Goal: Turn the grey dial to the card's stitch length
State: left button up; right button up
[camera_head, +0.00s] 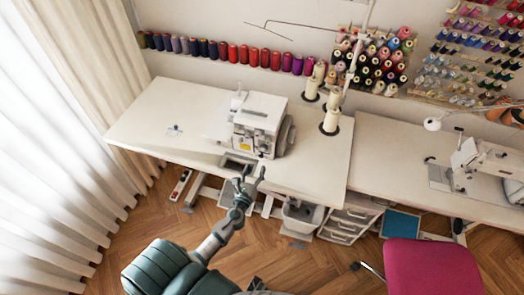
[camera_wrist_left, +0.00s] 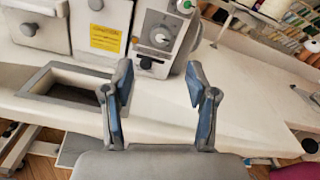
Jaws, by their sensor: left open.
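A white sewing machine (camera_head: 258,126) stands on the white table; its front fills the top of the left wrist view. I cannot tell for sure which is the task's grey dial, and the setting is too small to read. My left gripper (camera_head: 250,181) is open and empty, in front of the machine near the table's front edge. In the left wrist view its fingers (camera_wrist_left: 158,80) stand apart below the dial, touching nothing. No stitch card can be made out for sure. My right gripper is not in view.
A yellow label (camera_wrist_left: 105,38) is on the machine's front. A grey-framed opening (camera_wrist_left: 38,78) lies in the table left of my gripper. Thread cones (camera_head: 330,122) stand right of the machine. The white table (camera_head: 320,165) is bare at its front right.

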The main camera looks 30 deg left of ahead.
aim_at(263, 150)
pick_arm(q)
jog(key=x, duration=1)
grip_shut()
